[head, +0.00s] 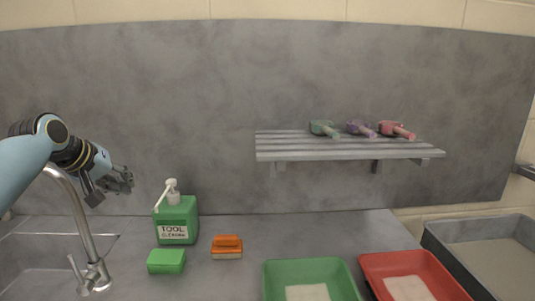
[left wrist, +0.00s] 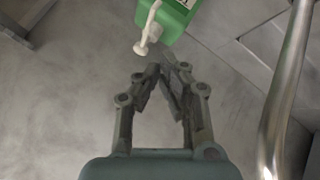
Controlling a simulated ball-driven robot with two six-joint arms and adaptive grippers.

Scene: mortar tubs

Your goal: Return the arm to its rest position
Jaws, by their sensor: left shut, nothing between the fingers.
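My left arm (head: 22,168) comes in from the left in the head view. My left gripper (head: 122,180) hangs in the air above the sink side of the counter, left of the green tool cleaner bottle (head: 177,220). In the left wrist view the gripper (left wrist: 165,70) has its fingertips together with nothing between them. The bottle's white pump (left wrist: 148,35) shows just beyond the fingertips, apart from them. My right gripper is in neither view.
A steel tap (head: 85,225) rises beside my left arm. A green tub (head: 268,276) and a red tub (head: 374,270) stand at front. A slatted shelf (head: 300,156) holds three coloured tools.

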